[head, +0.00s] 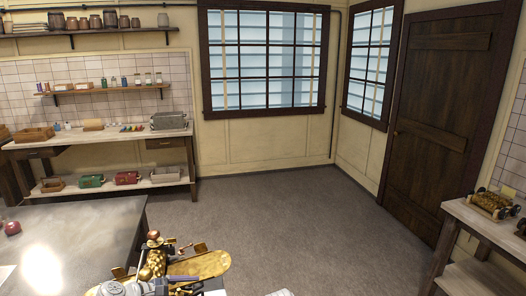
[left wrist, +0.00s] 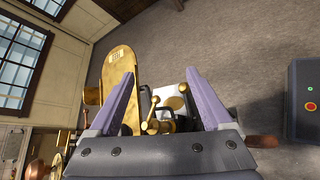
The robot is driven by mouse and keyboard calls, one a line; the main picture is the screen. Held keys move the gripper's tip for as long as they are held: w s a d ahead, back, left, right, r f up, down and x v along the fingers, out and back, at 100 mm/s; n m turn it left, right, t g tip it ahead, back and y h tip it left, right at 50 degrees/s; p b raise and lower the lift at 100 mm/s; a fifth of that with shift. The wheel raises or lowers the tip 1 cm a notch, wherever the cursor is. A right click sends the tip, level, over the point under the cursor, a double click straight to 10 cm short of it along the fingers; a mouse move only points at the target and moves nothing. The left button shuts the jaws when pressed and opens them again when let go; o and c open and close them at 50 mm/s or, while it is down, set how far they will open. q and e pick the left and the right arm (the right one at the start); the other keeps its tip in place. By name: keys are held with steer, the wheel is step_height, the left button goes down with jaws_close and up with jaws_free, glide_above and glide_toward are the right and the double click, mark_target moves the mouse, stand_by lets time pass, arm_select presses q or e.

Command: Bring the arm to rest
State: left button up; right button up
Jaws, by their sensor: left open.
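My left gripper (left wrist: 160,62) shows in the left wrist view with two purple fingers spread apart and nothing between the tips. Beyond and between the fingers is brass work: a long rounded brass plate (left wrist: 113,75) with a small label, and a small brass knob or lever (left wrist: 153,122). In the head view, brass parts (head: 152,262) and a rounded brass plate (head: 205,265) stand at the bottom edge, partly cut off. I cannot tell whether the gripper touches any of them. My right gripper is in neither view.
A grey table (head: 75,225) with a dark red round object (head: 12,228) is at the lower left. A side bench (head: 482,222) at right bears a brass roller device (head: 492,203). Shelves and a workbench (head: 100,142) line the left wall. The floor (head: 290,215) between is clear.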

arm_select(q)
steer(key=s+d+f+m+g+y+b, duration=0.3)
steer(key=s+d+f+m+g+y, duration=0.1)
steer(key=m, duration=0.7)
steer(key=s+d+f+m+g+y+b, duration=0.3)
steer(key=s+d+f+m+y, duration=0.3)
steer(key=f+m, duration=0.5)
steer(key=s+d+f, duration=0.2)
steer(key=d, duration=0.1)
steer(key=shift+s+d+f+g+y, duration=0.25)
steer(key=shift+s+d+g+y, duration=0.15)
